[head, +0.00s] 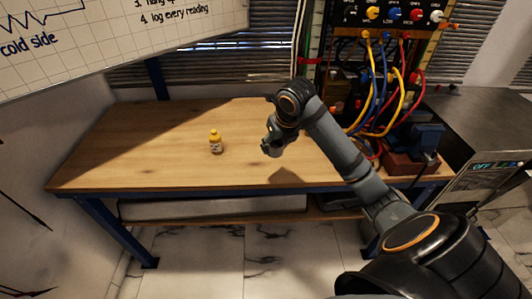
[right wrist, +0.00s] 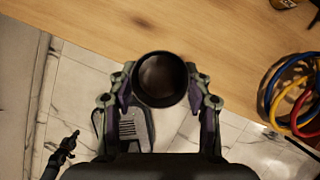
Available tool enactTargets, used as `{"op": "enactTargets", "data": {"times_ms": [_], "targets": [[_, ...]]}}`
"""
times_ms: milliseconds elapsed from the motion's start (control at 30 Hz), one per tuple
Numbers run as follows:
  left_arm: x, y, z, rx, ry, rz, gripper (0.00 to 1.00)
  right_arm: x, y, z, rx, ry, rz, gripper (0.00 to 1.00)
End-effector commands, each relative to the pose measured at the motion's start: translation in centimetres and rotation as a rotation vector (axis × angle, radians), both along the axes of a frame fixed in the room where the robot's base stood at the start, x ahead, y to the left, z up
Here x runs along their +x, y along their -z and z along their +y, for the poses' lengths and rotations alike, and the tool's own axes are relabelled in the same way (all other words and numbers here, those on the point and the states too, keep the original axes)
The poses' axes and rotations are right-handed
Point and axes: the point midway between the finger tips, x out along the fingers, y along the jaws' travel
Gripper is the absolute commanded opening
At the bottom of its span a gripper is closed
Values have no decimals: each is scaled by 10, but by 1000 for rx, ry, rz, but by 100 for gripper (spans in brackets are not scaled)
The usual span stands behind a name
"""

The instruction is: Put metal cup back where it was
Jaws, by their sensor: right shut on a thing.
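In the head view I cannot make out the cup clearly at the gripper. My left gripper does not show in the head view.
A small yellow bottle (head: 216,142) stands on the bench left of my right gripper. A panel (head: 385,15) with red, blue and yellow cables (head: 380,95) is at the back right. A blue vise-like device (head: 417,140) is at the right. The bench's left part is clear.

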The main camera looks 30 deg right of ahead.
Motion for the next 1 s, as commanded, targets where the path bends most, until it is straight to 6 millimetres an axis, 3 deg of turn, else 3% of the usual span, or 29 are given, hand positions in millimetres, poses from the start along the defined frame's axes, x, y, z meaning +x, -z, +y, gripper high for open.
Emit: {"op": "enactTargets", "data": {"times_ms": [167,300,400,667,900,1000], "targets": [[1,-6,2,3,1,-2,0,51,23,-13,8,1,4,13],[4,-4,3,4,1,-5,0,73,55,-21,3,0,4,13],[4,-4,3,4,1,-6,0,84,68,-24,0,0,2,13],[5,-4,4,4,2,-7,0,92,77,-27,0,0,0,13],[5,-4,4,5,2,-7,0,95,111,-28,-1,0,2,13],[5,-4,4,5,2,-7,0,95,112,-28,-1,0,-1,13]]}}
